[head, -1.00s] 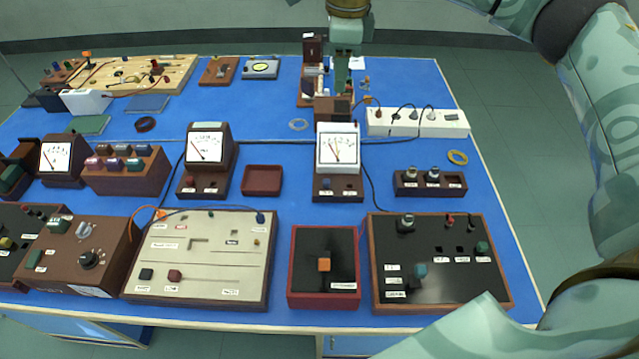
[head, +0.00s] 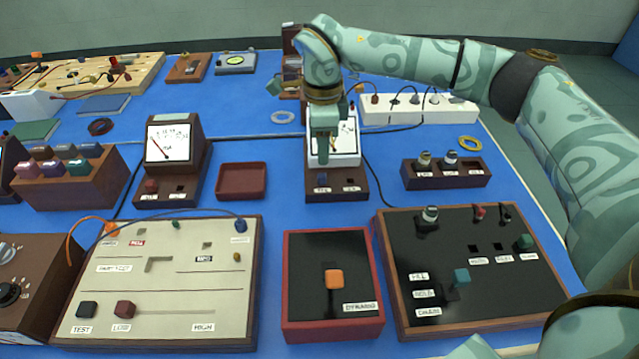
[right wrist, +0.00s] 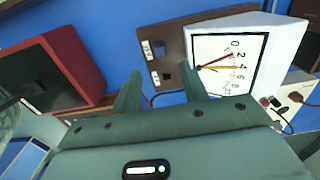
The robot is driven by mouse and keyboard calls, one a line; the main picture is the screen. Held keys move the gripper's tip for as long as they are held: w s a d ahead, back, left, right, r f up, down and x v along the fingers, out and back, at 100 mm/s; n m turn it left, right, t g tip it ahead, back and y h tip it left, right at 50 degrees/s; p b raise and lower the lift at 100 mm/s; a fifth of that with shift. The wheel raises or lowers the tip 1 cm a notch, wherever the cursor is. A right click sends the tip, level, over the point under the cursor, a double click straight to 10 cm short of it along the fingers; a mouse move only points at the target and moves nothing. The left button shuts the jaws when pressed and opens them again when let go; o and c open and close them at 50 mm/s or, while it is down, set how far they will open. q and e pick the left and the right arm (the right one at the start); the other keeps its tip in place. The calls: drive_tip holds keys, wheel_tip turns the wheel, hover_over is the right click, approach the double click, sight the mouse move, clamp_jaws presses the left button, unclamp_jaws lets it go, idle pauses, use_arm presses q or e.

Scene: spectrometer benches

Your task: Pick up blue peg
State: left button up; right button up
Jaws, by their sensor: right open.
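A small blue peg (head: 322,179) stands in the left socket of the dark base in front of the right-hand white meter (head: 346,140). My right gripper (head: 323,154) is over that meter, just beyond the peg in the head view, pointing down. Its two fingers (right wrist: 158,90) are spread and empty in the right wrist view, with the meter and its two-label base ahead. A second blue piece (head: 240,226) sits at the upper right of the beige panel (head: 215,285). My left gripper is not in view.
A red-framed black box (head: 296,305) and a black panel (head: 400,235) stand in front. A red-brown tray (head: 242,181) lies left of the meter. A socket block (head: 446,181) and a white power strip (head: 420,110) are to the right. Cables run beside the meter.

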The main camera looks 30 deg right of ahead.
sight(322, 175)
wheel_tip(322, 175, down, 3)
drive_tip(key=shift+f+b, duration=0.1)
drive_tip(key=shift+b, duration=0.25)
wheel_tip(322, 175, down, 5)
drive_tip(key=b, duration=0.2)
drive_tip(key=shift+w+f+b, duration=0.1)
drive_tip(key=shift+f+b, duration=0.05)
drive_tip(key=shift+b, duration=0.15)
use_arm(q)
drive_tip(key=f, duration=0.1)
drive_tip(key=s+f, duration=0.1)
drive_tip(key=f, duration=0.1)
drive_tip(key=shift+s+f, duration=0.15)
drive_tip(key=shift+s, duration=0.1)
use_arm(e)
drive_tip(key=shift+r, duration=0.2)
clamp_jaws()
